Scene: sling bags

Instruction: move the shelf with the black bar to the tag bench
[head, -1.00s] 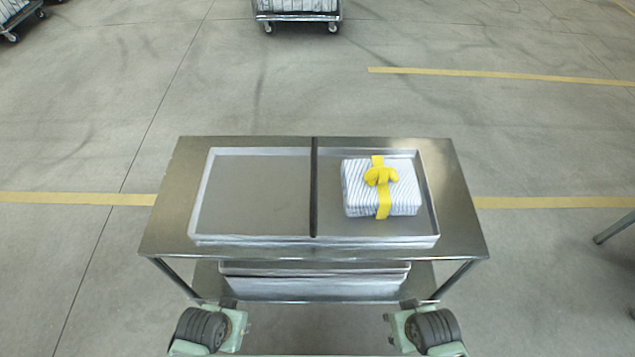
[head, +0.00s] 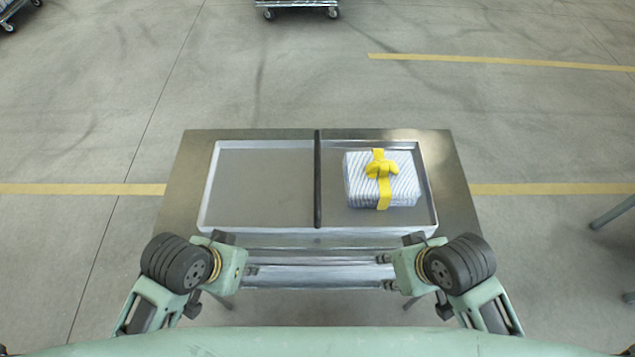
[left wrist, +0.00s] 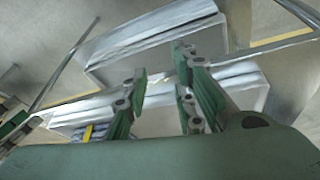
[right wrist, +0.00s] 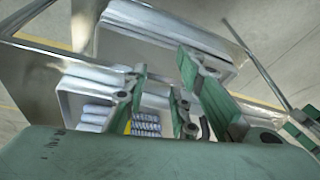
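A shallow metal tray (head: 205,200) lies on a steel bench top, with a black bar (head: 318,180) running front to back across its middle. The left half is bare. A blue-and-white striped bundle (head: 402,187) with a yellow band and bow sits in the right half. My left gripper (head: 248,270) is in front of the tray's near edge on the left; its fingers are apart in the left wrist view (left wrist: 163,78). My right gripper (head: 387,270) mirrors it on the right, fingers apart in the right wrist view (right wrist: 162,76). I cannot tell whether either touches the bench.
The steel bench top (head: 180,190) leaves a margin around the tray. Pale stacked trays (head: 315,273) show below the front edge. A wheeled cart (head: 297,4) stands far back, another (head: 12,12) at the far left. A green-grey leg (head: 615,212) is at right. The floor between is clear.

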